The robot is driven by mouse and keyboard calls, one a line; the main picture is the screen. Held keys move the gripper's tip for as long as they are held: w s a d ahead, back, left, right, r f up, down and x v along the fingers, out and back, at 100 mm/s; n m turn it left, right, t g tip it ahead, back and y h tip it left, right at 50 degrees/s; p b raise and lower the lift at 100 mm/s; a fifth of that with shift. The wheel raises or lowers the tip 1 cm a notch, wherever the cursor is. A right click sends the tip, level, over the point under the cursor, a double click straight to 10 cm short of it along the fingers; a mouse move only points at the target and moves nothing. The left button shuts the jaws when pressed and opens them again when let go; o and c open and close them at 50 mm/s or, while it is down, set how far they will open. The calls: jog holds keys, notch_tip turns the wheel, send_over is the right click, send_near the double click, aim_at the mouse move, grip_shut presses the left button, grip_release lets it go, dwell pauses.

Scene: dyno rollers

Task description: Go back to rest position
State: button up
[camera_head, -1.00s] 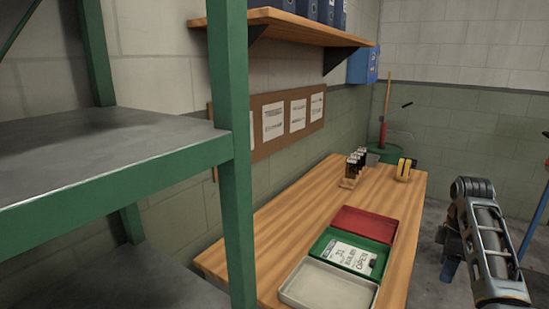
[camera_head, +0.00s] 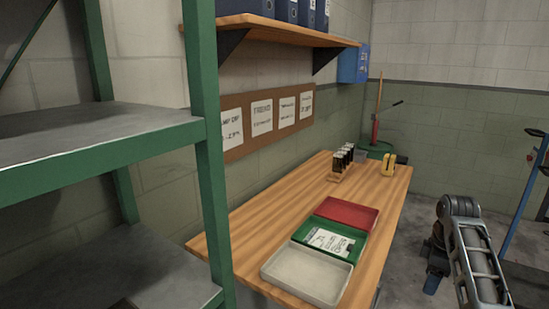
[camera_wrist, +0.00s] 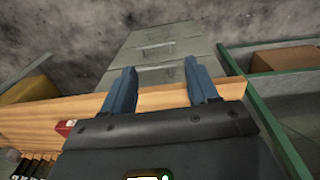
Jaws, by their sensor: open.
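My gripper (camera_wrist: 162,92) shows in the wrist view with its two blue fingers apart and nothing between them. The wooden table edge and a grey drawer cabinet (camera_wrist: 160,45) lie beyond the fingers. In the head view my arm is at the lower right, beside the wooden table (camera_head: 280,200) and apart from it.
Red (camera_head: 346,213), green (camera_head: 330,238) and pale (camera_head: 306,273) trays lie on the table; a white card is in the green one. A rack of dark bottles (camera_head: 342,162) and a yellow object (camera_head: 388,164) stand farther back. A green-framed shelf (camera_head: 209,150) stands at left. Floor right of the table looks partly clear.

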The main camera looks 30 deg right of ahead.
jog(key=w+a+f+t+h, duration=0.1)
jog(key=a+f, duration=0.4)
jog(key=a, duration=0.2)
jog(key=w+a+f+t, duration=0.2)
jog(key=a+f, duration=0.3)
jog(key=a, duration=0.2)
jog(key=s+a+f+m+t+h, duration=0.1)
jog(key=s+a, duration=0.2)
jog(key=a, duration=0.4)
jog(key=s+a+f+m+t, duration=0.1)
jog(key=s+a+t, duration=0.1)
jog(key=a, duration=0.5)
jog(key=s+a+r+m+t, duration=0.1)
jog(key=s+a+r+t, duration=0.15)
jog(key=s+a, duration=0.25)
jog(key=s+a+r+t, duration=0.1)
jog(key=s+a+r, duration=0.2)
jog(key=s+a, duration=0.25)
jog(key=s+a+r+t+y, duration=0.1)
jog(key=s+a+r+t, duration=0.1)
jog(key=s+r, duration=0.3)
jog(key=s+a+r+m+t+y, duration=0.1)
jog(key=s+r, duration=0.4)
jog(key=r, duration=0.7)
jog(key=shift+a+t, duration=0.75)
